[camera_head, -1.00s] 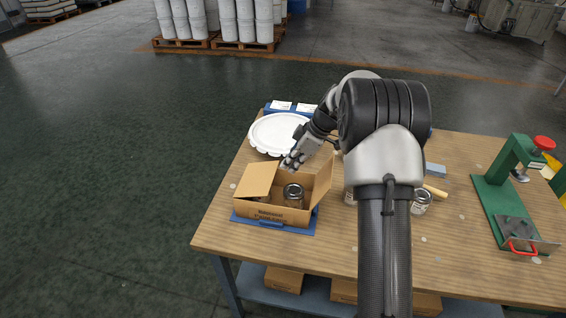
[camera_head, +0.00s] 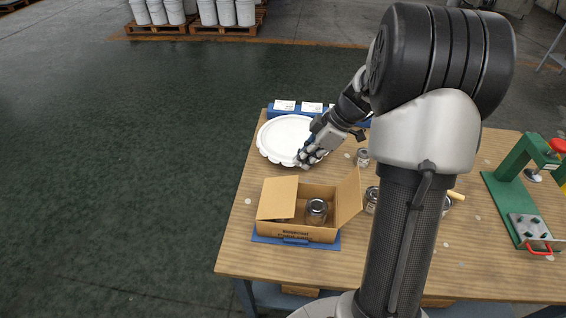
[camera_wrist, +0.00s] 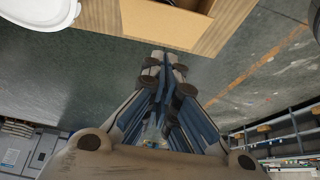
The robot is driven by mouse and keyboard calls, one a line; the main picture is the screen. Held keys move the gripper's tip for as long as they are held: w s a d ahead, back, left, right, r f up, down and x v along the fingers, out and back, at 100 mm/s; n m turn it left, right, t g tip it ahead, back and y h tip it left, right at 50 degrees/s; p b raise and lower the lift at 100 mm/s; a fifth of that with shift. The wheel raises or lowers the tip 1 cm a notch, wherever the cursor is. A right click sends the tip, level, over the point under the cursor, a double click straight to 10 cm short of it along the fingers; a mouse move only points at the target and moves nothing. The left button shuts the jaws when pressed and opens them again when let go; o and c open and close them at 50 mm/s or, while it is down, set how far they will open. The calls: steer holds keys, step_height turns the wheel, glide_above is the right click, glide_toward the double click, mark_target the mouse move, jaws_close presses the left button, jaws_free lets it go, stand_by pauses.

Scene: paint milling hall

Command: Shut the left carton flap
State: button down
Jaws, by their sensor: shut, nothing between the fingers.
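The open cardboard carton (camera_head: 305,234) stands near the table's left front corner. Its left flap (camera_head: 278,198) slopes over the left part of the opening, partly closed; its right flap (camera_head: 349,198) stands up, leaning outward. A jar with a metal lid (camera_head: 317,208) shows inside on the right. My gripper (camera_head: 303,161) is shut and empty behind the carton, above the near edge of the white plate-like lid (camera_head: 287,136), apart from the flap. In the wrist view, the shut fingertips (camera_wrist: 166,62) point toward the carton (camera_wrist: 165,22) at the top.
The carton rests on a blue tray (camera_head: 295,241). Several jars, such as one on the table (camera_head: 363,157), stand right of the carton. A green press (camera_head: 517,180) is at the table's right. Open floor (camera_head: 120,170) lies left of the table.

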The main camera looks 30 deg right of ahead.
steer(key=b, duration=0.2)
glide_above(284, 197)
steer(key=s+d, duration=0.1)
step_height(284, 197, down, 9)
steer(key=shift+d+f, duration=0.1)
steer(key=shift+d, duration=0.05)
steer(key=shift+s+d+f+b, duration=0.1)
steer(key=shift+d+f+b, duration=0.1)
steer(key=shift+f, duration=0.35)
steer(key=shift+s+d+f+b, duration=0.1)
steer(key=shift+d+f+b, duration=0.1)
steer(key=shift+f, duration=0.3)
steer(key=shift+d+f, duration=0.1)
steer(key=shift+f, duration=0.4)
